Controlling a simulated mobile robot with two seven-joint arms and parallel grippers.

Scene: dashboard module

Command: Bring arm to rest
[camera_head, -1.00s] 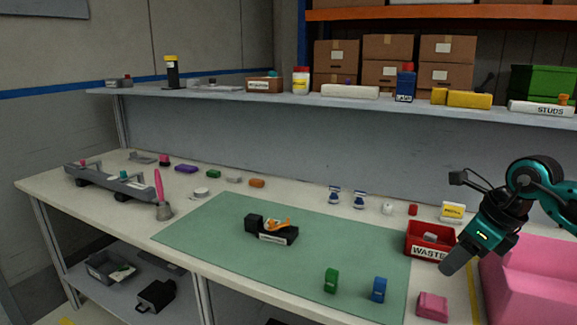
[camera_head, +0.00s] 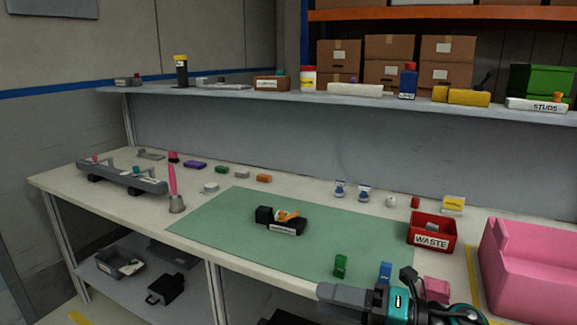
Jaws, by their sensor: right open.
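My right gripper (camera_head: 338,294) is in the lower right of the head view, low at the table's front edge, pointing left. It is open, and nothing shows between its fingers. My right arm (camera_head: 425,308) comes in from the bottom right. A blue block (camera_head: 385,271) and a pink block (camera_head: 435,286) show just behind it, partly covered by the arm. A green block (camera_head: 340,266) stands on the green mat (camera_head: 230,230) just beyond the fingers. My left gripper is not in view.
A black holder with an orange part (camera_head: 281,220) sits on the mat. A red waste bin (camera_head: 431,231) and a large pink bin (camera_head: 525,262) stand at the right. A grey rail (camera_head: 125,176) lies at the far left. A shelf (camera_head: 225,92) runs above the table's back.

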